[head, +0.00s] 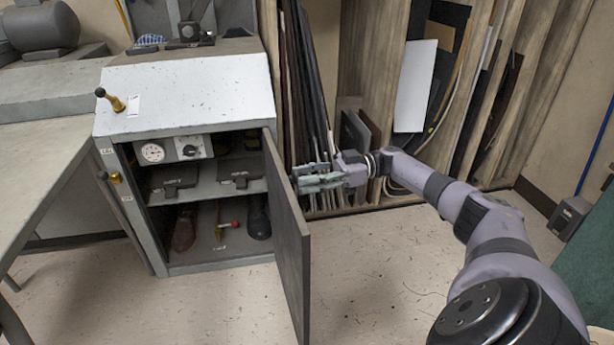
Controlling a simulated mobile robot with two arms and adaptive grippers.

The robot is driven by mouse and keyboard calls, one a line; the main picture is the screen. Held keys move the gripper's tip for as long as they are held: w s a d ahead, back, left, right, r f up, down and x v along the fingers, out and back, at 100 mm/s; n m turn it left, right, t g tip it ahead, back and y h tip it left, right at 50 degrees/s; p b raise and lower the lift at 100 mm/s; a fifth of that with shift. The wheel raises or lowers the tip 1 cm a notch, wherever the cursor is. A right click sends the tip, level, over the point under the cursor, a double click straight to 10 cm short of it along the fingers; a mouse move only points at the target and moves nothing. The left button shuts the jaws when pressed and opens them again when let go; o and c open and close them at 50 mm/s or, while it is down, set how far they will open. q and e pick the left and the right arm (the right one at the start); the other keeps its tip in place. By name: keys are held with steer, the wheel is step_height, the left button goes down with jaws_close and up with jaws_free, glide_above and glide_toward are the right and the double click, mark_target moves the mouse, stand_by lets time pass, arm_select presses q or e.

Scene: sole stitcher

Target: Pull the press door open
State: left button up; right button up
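The press (188,95) is a grey cabinet with a sloped light top, at the left of the head view. Its dark grey door (286,235) stands swung wide open, hinged on the cabinet's right side. The inside shows. A brass handle with a black knob (114,103) is on the top panel, and another brass knob (113,177) is on the left front edge. My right gripper (305,178) is on the outer side of the door, close to its face. Its two fingers look apart, with nothing between them. Whether it touches the door is unclear. My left gripper is out of view.
Inside the press are a gauge (152,152), dark blocks on a shelf, a brown shoe (184,229) and a dark shoe (258,217). A workbench (50,180) stands left. A wooden rack (375,70) of sheets stands behind my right arm. The floor right of the door is clear.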

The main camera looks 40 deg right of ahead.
steer(key=shift+o, duration=0.6)
steer(key=shift+d+r, duration=0.1)
steer(key=shift+d, duration=0.05)
steer(key=v, duration=0.7)
steer(key=shift+d, duration=0.15)
